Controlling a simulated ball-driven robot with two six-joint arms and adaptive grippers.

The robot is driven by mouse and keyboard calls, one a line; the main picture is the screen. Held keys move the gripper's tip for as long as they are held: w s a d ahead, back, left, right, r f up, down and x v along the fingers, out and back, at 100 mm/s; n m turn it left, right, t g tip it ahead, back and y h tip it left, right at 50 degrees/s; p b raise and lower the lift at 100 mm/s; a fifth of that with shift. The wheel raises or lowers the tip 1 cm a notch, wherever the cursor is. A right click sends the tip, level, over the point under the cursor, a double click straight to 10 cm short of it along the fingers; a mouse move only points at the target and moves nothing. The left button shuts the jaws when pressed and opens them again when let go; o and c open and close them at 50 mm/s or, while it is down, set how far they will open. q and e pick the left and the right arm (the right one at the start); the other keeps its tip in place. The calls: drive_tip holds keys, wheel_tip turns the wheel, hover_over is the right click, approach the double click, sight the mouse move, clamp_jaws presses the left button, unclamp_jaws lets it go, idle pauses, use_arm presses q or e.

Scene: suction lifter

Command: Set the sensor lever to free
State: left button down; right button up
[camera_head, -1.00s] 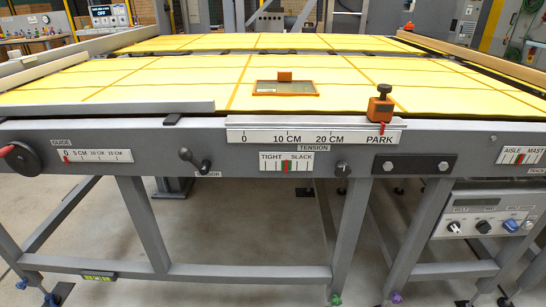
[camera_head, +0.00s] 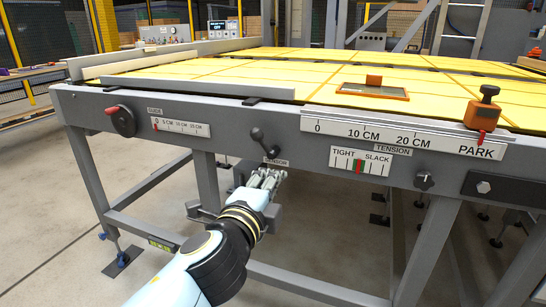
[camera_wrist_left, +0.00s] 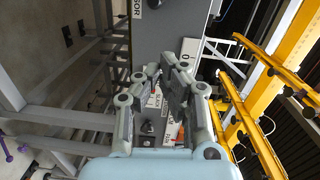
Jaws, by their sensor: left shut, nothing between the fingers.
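The sensor lever (camera_head: 263,140) is a dark handle with a round knob, on the grey front beam of the table. It leans, its knob up and to the left of its pivot. The sensor label (camera_head: 276,162) below it is partly covered by my gripper. In the left wrist view the gripper (camera_wrist_left: 164,68) points at the beam. My right gripper is not in view.
A guide crank (camera_head: 121,120) is left of the lever on the beam. The tension scale (camera_head: 360,162) and a star knob (camera_head: 424,181) are to the right. An orange stop (camera_head: 483,112) sits on the ruler rail. Table legs stand below the beam.

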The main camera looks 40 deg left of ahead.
sight(265, 143)
use_arm(q)
drive_tip(key=shift+w+a+r+p, duration=0.15)
drive_tip(key=shift+w+a+r, duration=0.25)
drive_tip(key=shift+w+a, duration=1)
drive_tip(key=shift+w+a+r+p, duration=0.3)
drive_tip(key=shift+w+a, duration=0.7)
drive_tip(key=shift+w, duration=0.75)
drive_tip(key=shift+w+a+r+p, duration=0.1)
drive_tip(key=shift+w+a+r, duration=0.35)
drive_tip(key=shift+w+a, duration=0.95)
drive_tip(key=shift+w+d, duration=0.15)
drive_tip(key=shift+d, duration=0.05)
